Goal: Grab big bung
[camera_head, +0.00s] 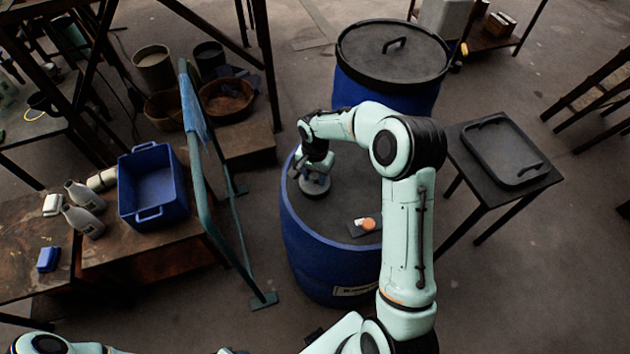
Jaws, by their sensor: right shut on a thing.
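The big bung (316,187), a grey round disc, is at the dark top of the front blue vat (318,262), towards its upper left. My right gripper (316,172) comes down over it from above and is shut on it; the fingers are small and partly hidden by the wrist. I cannot tell whether the bung is seated in the top or just clear of it. A small orange-topped piece (368,224) lies on a pale patch on the same vat top. My left gripper is not in view.
A second blue vat with a black handled lid (393,50) stands behind. A small table with a black tray (503,152) is on the right. A green metal rail (205,195) stands left of the front vat. A blue crate (152,185) and grey bottles (82,220) sit on the left bench.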

